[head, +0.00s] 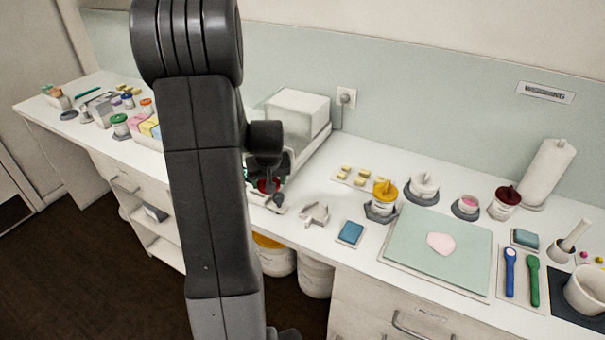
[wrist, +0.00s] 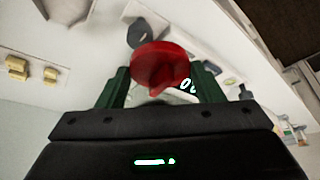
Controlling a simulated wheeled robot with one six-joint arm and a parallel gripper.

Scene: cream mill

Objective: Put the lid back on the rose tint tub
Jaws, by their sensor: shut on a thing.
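My gripper (head: 266,180) is shut on a red lid (wrist: 160,66), which shows between the green fingers (wrist: 207,82) in the wrist view. In the head view the gripper is low over the counter beside the white machine, and my arm hides much of it. A small open tub with pink content (head: 467,204) stands on a dark coaster at the right, well away from the gripper; it looks like the rose tint tub. Its label is too small to read. What lies directly under the held lid is not clear.
A dark-red-lidded tub (head: 504,203), a white-lidded tub (head: 424,187) and a yellow-lidded tub (head: 383,200) stand near the open tub. A green mat (head: 412,256) lies in front. A white machine (head: 297,112) stands behind the gripper. A grey clip-like object (head: 315,214) lies nearby.

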